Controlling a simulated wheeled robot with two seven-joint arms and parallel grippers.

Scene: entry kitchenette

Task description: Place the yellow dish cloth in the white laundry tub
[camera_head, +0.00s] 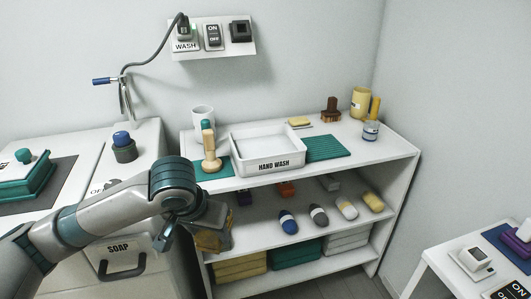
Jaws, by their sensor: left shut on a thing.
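My left gripper (222,238) is shut on a folded yellow cloth (206,241), in front of the left end of the white shelf unit and below its top. Part of the cloth is hidden by the gripper. The white tub (274,165), labelled HAND WASH, stands on the shelf unit's top, above and to the right of the gripper. The tub looks empty. My right gripper is not in view.
The white shelf unit (384,150) also bears a wooden-handled brush (210,155) left of the tub, a white mug (203,117) behind it, and a yellow canister (360,102) at right. Rolled cloths (346,207) lie on its middle shelf. A white table (437,262) stands at lower right.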

